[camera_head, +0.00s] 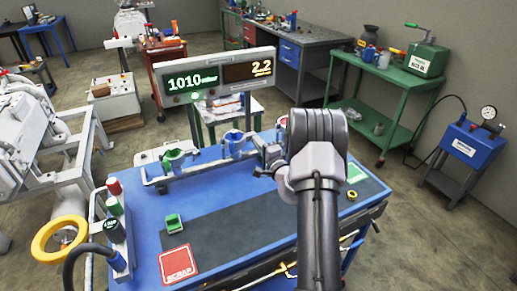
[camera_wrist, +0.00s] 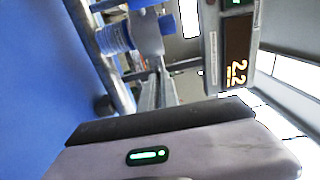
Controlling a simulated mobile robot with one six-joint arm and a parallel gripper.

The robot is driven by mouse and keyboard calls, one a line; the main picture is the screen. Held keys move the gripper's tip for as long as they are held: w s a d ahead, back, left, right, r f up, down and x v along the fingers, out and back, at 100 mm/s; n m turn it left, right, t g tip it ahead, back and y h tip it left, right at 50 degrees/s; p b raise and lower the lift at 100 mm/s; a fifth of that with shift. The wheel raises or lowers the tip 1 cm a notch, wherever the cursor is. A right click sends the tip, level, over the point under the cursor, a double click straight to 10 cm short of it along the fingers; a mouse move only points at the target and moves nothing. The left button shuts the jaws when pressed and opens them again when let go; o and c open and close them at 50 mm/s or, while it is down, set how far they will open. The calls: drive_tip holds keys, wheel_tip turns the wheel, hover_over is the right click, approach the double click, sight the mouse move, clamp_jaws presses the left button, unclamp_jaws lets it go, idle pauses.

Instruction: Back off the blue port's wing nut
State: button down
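The blue port (camera_head: 235,143) stands on the rail at the back of the blue workbench, with its blue clamp showing. In the wrist view, blue clamp parts (camera_wrist: 115,38) show at the upper left, close to a metal rail. The wing nut cannot be made out clearly in either view. My gripper (camera_head: 266,157) is just right of the blue port in the head view, partly behind my arm. Its pale body with a green light fills the bottom of the wrist view. Its fingertips are not clear, so opening and contact cannot be told.
A green clamp (camera_head: 172,160) is on the rail to the left. A loose green part (camera_head: 174,223) and a red SCRAP square (camera_head: 175,264) lie at the front. The display (camera_head: 216,78) reads 1010 and 2.2 behind the rail. The dark mat's middle (camera_head: 235,225) is clear.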

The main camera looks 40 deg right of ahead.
drive_tip(key=shift+w+r+n+b, duration=0.1)
drive_tip(key=shift+r+n+b, duration=0.1)
drive_tip(key=shift+n+b, duration=0.35)
drive_tip(key=c, duration=1.6)
unclamp_jaws()
drive_tip(key=shift+f, duration=0.15)
